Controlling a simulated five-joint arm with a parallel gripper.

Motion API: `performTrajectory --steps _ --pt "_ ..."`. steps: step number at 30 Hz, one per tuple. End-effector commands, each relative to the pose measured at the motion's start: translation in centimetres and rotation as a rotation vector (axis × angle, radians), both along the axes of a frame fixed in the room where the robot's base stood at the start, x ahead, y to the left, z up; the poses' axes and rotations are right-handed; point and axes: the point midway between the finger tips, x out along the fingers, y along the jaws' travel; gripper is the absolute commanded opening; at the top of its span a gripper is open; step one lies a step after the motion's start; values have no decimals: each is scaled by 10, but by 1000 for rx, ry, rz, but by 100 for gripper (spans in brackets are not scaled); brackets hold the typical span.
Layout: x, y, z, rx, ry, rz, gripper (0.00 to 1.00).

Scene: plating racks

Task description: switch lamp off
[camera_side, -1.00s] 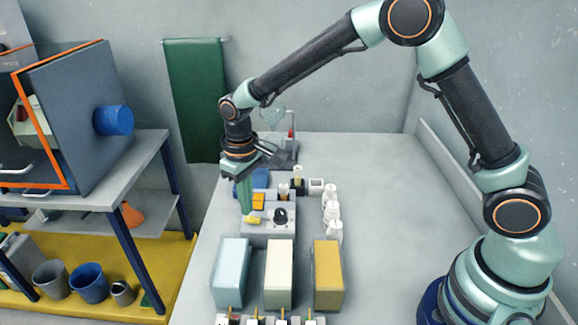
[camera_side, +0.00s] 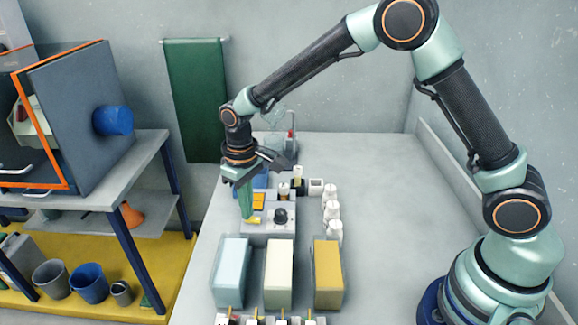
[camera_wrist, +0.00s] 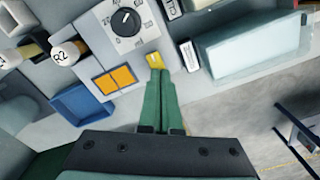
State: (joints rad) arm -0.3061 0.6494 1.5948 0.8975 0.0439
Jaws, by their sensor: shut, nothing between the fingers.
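No separate lamp can be made out.
Pale blue (camera_side: 231,272), cream (camera_side: 279,274) and ochre (camera_side: 328,274) tanks stand in front of the box. White bottles (camera_side: 332,213) stand to its right. A blue tray (camera_wrist: 82,104) lies beside the box. The right of the bench is clear.

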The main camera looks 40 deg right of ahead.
Motion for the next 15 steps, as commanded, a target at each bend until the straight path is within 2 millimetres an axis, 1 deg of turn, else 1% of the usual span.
performTrajectory --steps 15 --pt "0 0 -6 0 0 0 0"
